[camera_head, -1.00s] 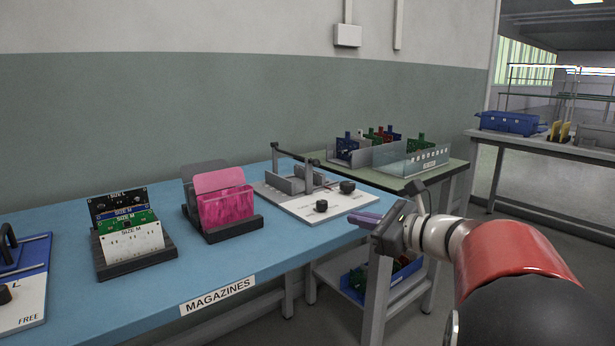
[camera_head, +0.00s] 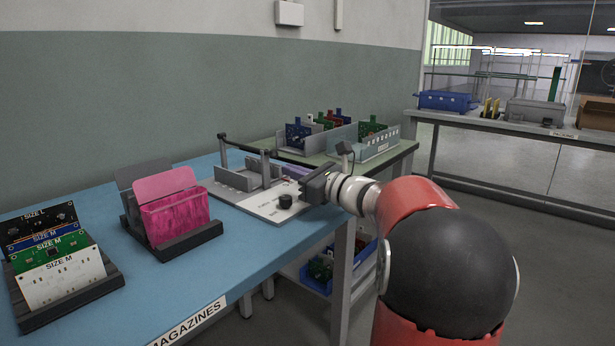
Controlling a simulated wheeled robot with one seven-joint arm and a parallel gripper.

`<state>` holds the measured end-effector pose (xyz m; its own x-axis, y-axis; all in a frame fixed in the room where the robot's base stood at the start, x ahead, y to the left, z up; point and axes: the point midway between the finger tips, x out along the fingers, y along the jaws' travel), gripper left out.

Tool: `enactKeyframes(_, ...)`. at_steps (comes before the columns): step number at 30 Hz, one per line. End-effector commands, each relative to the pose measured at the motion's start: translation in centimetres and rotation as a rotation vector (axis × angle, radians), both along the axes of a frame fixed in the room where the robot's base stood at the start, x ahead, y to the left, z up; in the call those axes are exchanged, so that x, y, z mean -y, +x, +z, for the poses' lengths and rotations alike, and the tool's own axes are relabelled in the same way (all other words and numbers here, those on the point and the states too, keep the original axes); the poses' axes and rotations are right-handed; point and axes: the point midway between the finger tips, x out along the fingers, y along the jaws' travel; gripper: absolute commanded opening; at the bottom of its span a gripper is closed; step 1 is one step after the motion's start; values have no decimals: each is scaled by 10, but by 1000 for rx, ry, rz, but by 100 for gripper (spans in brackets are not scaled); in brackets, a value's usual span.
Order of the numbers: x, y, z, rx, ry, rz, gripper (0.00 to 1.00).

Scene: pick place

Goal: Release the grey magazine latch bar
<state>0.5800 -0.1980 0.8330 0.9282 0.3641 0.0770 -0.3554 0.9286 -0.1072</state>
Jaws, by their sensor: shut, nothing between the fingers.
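A black knob (camera_head: 285,201) stands on the plate's front part. My gripper (camera_head: 290,172) reaches in from the right, at the right side of the fixture. The dark gripper body hides part of the plate's right edge.
A green table (camera_head: 310,160) behind my gripper bears bins of coloured parts. Open floor lies to the right.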

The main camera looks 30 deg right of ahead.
Motion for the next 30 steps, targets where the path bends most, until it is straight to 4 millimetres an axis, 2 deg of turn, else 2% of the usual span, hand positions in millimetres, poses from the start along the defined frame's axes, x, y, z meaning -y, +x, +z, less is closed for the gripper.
enactKeyframes(3,-6,15,1,1,0,2,0)
enactKeyframes(9,-11,26,2,0,-1,0,0)
enactKeyframes(22,-11,27,5,1,-2,0,0)
enactKeyframes(26,-12,25,14,1,-2,1,0)
enactKeyframes(30,-16,24,31,2,-3,2,0)
